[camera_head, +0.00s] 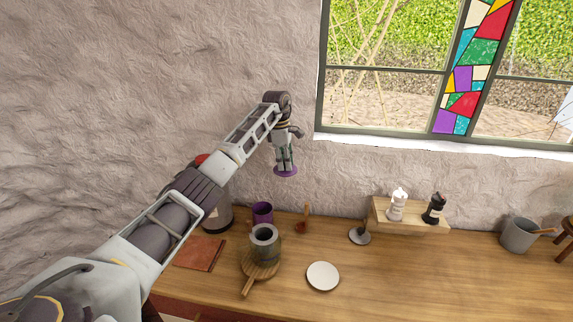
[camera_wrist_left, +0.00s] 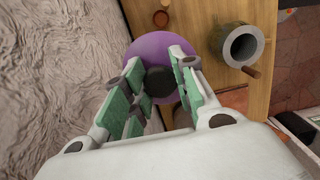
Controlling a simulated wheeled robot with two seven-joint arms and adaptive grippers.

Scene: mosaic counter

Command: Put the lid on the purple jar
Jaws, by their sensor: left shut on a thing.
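The purple jar (camera_head: 262,213) stands upright on the wooden counter near the back wall, and its top looks open. My left gripper (camera_head: 285,163) is shut on the purple lid (camera_head: 286,172), a flat disc held roughly level in the air, well above the counter. In the head view the lid is above and a little to the right of the jar. In the left wrist view the lid (camera_wrist_left: 150,46) shows with its dark knob (camera_wrist_left: 160,82) between the fingers; the jar cannot be made out there. My right gripper is not in view.
A grey mortar (camera_head: 265,246) on a round wooden board stands in front of the jar. A wooden spoon (camera_head: 302,222) is right of it, a dark bottle (camera_head: 218,218) left. A white plate (camera_head: 323,276) and brown mat (camera_head: 199,253) lie nearer. The wall (camera_head: 130,90) rises close behind.

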